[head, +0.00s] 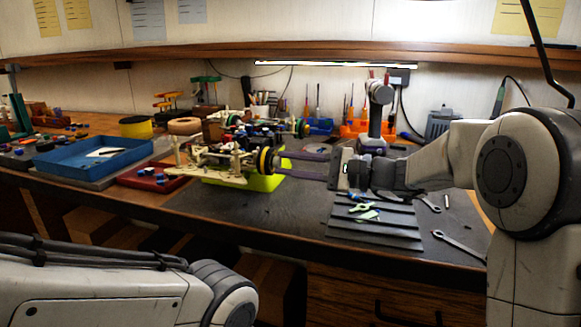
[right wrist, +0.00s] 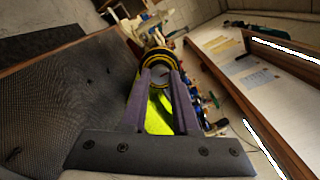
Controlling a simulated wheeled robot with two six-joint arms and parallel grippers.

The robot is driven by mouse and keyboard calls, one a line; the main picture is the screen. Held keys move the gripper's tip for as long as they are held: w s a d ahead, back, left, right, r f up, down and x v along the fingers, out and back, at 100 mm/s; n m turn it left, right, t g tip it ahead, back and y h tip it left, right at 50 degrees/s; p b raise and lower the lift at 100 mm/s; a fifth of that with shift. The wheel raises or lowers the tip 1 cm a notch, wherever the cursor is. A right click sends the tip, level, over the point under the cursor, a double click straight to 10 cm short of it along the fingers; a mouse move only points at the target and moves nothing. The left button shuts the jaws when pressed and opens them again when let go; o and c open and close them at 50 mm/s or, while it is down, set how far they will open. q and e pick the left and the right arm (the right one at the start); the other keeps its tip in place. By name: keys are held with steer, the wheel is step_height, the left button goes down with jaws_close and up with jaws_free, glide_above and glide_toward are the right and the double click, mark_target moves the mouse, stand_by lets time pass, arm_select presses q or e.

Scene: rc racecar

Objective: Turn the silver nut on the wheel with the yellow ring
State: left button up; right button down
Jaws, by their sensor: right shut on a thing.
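The racecar (head: 218,163), a cream open chassis, stands on the bench left of my right gripper. Its wheel with the yellow ring (head: 264,161) faces right, toward my right gripper (head: 276,160). My right gripper's long purple-grey fingers reach level to the wheel's hub. In the right wrist view the wheel (right wrist: 152,55) lies straight ahead, and the fingertips (right wrist: 160,74) are at its centre. They are shut on the silver nut, which is mostly hidden between them. My left arm shows at the lower left, but its gripper is out of view.
A bright yellow-green stand (head: 262,183) is under the car. A blue tray (head: 92,158) and a dark red tray (head: 150,178) lie to the left. A ridged dark mat (head: 372,228) with small tools lies below my right arm. A wrench (head: 458,246) lies near the front edge.

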steer(key=c, duration=0.6)
jaws_free()
steer(key=shift+c, duration=0.2)
steer(key=shift+d, duration=0.15)
steer(key=v, duration=1)
steer(key=shift+p, duration=0.35)
steer(key=shift+d, duration=0.15)
steer(key=shift+s, duration=0.1)
